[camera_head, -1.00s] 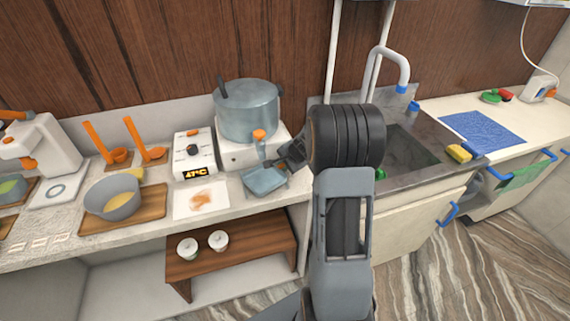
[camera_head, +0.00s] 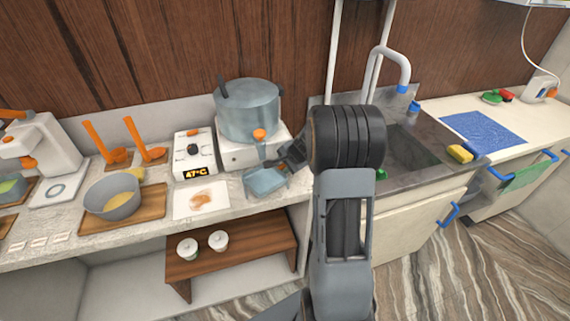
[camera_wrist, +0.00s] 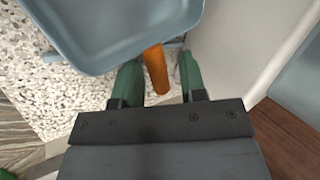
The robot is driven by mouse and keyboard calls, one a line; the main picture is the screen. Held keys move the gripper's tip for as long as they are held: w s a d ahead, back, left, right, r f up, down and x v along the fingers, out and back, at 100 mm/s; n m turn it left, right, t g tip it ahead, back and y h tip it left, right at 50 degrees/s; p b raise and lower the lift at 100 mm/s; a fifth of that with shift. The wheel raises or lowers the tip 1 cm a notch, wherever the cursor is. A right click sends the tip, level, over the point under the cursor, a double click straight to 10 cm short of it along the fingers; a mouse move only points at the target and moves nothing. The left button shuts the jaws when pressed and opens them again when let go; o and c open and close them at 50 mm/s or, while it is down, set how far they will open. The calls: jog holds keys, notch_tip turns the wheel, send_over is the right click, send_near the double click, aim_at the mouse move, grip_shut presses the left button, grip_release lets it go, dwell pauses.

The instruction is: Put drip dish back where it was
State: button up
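The drip dish (camera_head: 265,181) is a shallow blue-grey dish at the counter's front edge, before the pot's burner. In the wrist view the dish (camera_wrist: 115,28) fills the top, with its orange handle (camera_wrist: 156,68) pointing toward my gripper. My gripper (camera_wrist: 160,75) has green fingers on either side of the handle. A gap shows on the handle's right side; the handle is close to the left finger, and I cannot tell if they touch. In the head view my gripper (camera_head: 285,166) is just right of the dish, partly hidden by my arm.
A steel pot (camera_head: 248,110) stands on a white burner (camera_head: 238,154) behind the dish. A white sheet with a brownish patch (camera_head: 201,201) lies to the left. The sink (camera_head: 405,152) is to the right. A wooden shelf (camera_head: 232,259) with two small cups is below.

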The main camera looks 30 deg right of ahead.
jog(key=shift+s+r, duration=0.15)
jog(key=shift+r, duration=0.1)
jog(key=a+v, duration=0.2)
jog(key=v, duration=0.9)
jog(key=s+a+r+n+g+h, duration=0.1)
jog(key=s+a+r+n, duration=0.3)
jog(key=s+a+n, duration=1.1)
jog(key=shift+s+a+n+g+h, duration=0.3)
jog(key=shift+s+a+g, duration=0.15)
jog(key=shift+s+g, duration=0.4)
